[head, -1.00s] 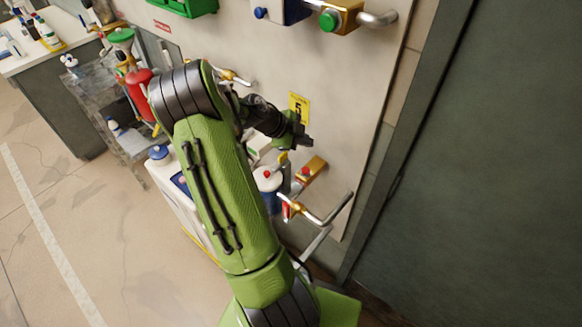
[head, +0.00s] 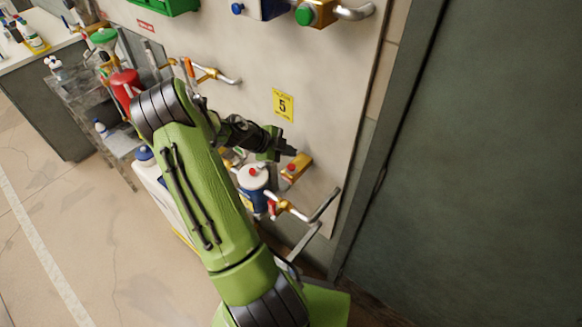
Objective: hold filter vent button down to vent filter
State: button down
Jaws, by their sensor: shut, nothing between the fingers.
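A filter-like canister (head: 245,177) with a white top and blue body stands low at the wall panel, below my arm. A small red button (head: 252,172) sits on its white top. A brass block (head: 300,165) beside it on the right also carries a small red spot, partly hidden by my fingers. I cannot tell for sure which red part is the vent button. My gripper (head: 288,152) is shut and empty. Its tips are just above the brass block, up and right of the canister's button; contact cannot be told.
A brass valve with a pipe handle (head: 300,212) juts out below right of the canister. Another brass valve (head: 215,74) is higher on the panel, left of a yellow sign (head: 283,105). A dark door (head: 490,160) fills the right. Open floor (head: 90,220) lies left.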

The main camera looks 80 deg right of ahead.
aim_at(289, 168)
notch_tip(289, 168, down, 3)
jog(key=b, duration=0.3)
jog(key=shift+f, duration=0.1)
jog(key=shift+f+b, duration=0.1)
jog(key=shift+b, duration=0.25)
dwell(1.5)
jog(key=shift+f+b, duration=0.35)
jog(key=shift+b, duration=0.35)
jog(key=shift+f+b, duration=0.5)
jog(key=shift+b, duration=0.4)
dwell(0.5)
jog(key=shift+r, duration=0.1)
dwell(2.1)
jog(key=shift+r, duration=0.9)
jog(key=shift+r+p, duration=1.15)
jog(key=shift+r, duration=1.35)
